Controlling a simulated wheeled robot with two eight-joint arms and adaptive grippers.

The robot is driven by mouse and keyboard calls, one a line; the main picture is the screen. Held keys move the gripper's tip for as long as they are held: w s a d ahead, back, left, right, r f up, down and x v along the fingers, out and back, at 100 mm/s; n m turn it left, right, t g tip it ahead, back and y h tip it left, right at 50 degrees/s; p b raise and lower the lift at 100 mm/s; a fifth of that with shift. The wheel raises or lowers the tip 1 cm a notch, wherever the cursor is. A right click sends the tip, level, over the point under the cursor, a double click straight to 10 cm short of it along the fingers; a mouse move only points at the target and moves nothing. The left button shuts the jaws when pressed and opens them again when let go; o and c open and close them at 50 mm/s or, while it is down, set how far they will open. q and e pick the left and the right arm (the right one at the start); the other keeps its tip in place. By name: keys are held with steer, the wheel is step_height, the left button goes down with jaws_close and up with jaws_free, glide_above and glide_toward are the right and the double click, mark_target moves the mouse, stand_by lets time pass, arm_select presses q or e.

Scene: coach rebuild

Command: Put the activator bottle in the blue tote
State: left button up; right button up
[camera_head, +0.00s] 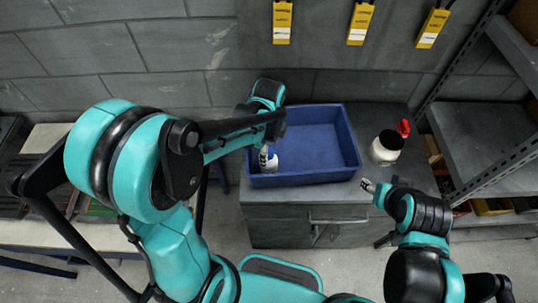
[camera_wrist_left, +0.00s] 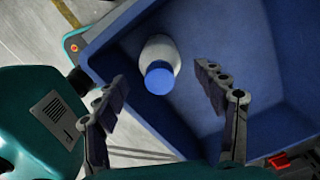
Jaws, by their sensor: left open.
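A white bottle with a blue cap (camera_wrist_left: 160,70) stands inside the blue tote (camera_wrist_left: 262,140), near a wall, in the left wrist view. It also shows at the left end of the tote (camera_head: 352,160) in the head view. My left gripper (camera_wrist_left: 160,80) is open above the bottle, a finger to each side with visible gaps. I cannot read a label to confirm this is the activator bottle. My right gripper (camera_head: 370,187) is beside the tote's right front corner, small in view; its opening cannot be told.
The tote stands on a grey cabinet (camera_head: 280,213). A white and black container with a red top (camera_head: 387,147) stands right of the tote. A metal shelf rack (camera_head: 490,140) is at the right, a workbench (camera_head: 45,137) at the left.

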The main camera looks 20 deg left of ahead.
arm_select(q)
step_height(320, 180, up, 7)
steer(key=shift+f+p, duration=0.15)
steer(key=shift+p, duration=0.45)
steer(key=s+a+r+n+t, duration=0.2)
steer(key=s+n+t, duration=0.1)
steer(key=n, duration=0.6)
steer(key=s+a+r+n+t, duration=0.2)
steer(key=s+n, duration=0.4)
steer(key=n, duration=0.3)
steer(key=shift+s+r+t, duration=0.3)
steer(key=shift+r+t, duration=0.55)
steer(key=shift+t, duration=0.25)
steer(key=shift+s+a, duration=0.1)
